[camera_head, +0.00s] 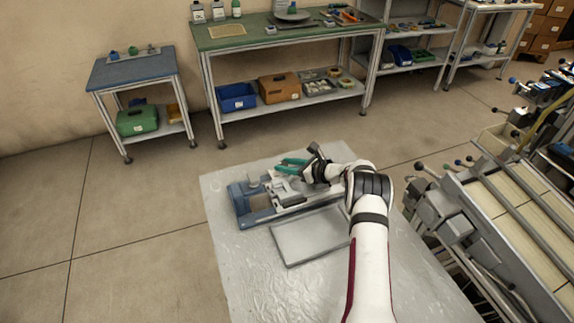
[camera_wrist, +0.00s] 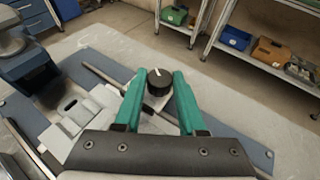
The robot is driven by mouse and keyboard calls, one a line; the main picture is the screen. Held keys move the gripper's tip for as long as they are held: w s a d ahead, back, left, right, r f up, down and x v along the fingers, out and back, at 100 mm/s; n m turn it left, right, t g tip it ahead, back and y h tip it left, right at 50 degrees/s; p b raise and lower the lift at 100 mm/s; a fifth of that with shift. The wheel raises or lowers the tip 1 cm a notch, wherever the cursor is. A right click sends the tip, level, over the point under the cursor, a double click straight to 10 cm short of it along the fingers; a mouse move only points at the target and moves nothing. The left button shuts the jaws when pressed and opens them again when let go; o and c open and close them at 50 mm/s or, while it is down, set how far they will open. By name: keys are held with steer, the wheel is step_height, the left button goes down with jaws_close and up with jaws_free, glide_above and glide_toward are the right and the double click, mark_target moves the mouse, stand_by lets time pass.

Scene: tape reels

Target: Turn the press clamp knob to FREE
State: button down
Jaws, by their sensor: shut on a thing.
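The press clamp knob (camera_wrist: 159,82) is black and round with a pale mark on its top. In the wrist view it sits between the two green fingers of my gripper (camera_wrist: 157,84), which are shut on it. The press (camera_head: 240,203) is a blue and grey device on the metal table. It also shows in the wrist view, with a blue base (camera_wrist: 85,62). In the head view my gripper (camera_head: 290,166) is at the right part of the press, and the knob is too small to make out there. I cannot read any label by the knob.
A flat grey plate (camera_head: 312,236) lies on the metal table (camera_head: 240,275) in front of the press. The table's near left part is bare. A machine with rails (camera_head: 500,205) stands close on the right. Benches with bins stand behind, across open floor.

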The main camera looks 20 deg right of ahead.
steer(key=shift+w+d+n+g+y, duration=0.1)
steer(key=shift+n+g+y, duration=0.5)
steer(key=shift+n+y, duration=0.5)
steer(key=shift+c, duration=2.4)
jaws_free()
steer(key=v, duration=1.5)
steer(key=shift+s+d+r, duration=0.2)
steer(key=shift+s+r, duration=0.05)
